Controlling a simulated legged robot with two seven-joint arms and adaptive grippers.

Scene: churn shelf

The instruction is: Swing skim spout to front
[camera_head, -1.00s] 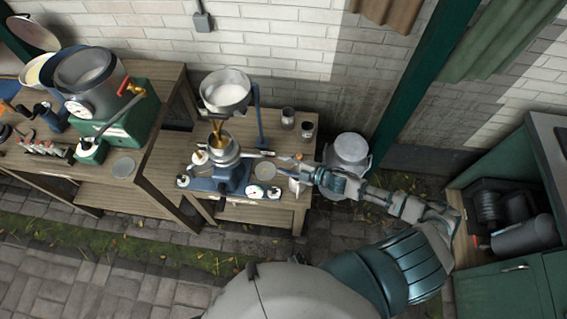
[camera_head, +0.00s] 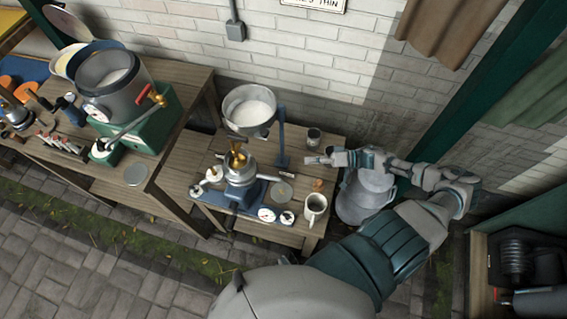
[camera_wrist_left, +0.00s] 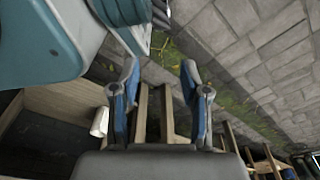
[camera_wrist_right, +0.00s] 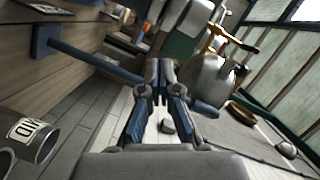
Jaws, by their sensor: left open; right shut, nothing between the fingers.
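The cream separator (camera_head: 240,172) stands on the small wooden table, with a grey bowl on a blue base. Brass spout parts (camera_head: 237,157) sit on its top; which one is the skim spout I cannot tell. In the right wrist view the separator body (camera_wrist_right: 205,78) and a brass spout (camera_wrist_right: 214,42) show to the right of the fingers. My right gripper (camera_head: 312,160) is shut and empty, to the right of the separator and apart from it. Its fingers (camera_wrist_right: 160,70) meet in the right wrist view. My left gripper (camera_wrist_left: 160,70) is open and empty, outside the head view.
A supply bowl (camera_head: 250,108) on a blue post (camera_head: 282,142) stands behind the separator. A dark jar (camera_head: 314,138) and a pale mug (camera_head: 316,207) stand near my right arm. A milk can (camera_head: 365,195) is right of the table. A green machine (camera_head: 150,125) stands on the left bench.

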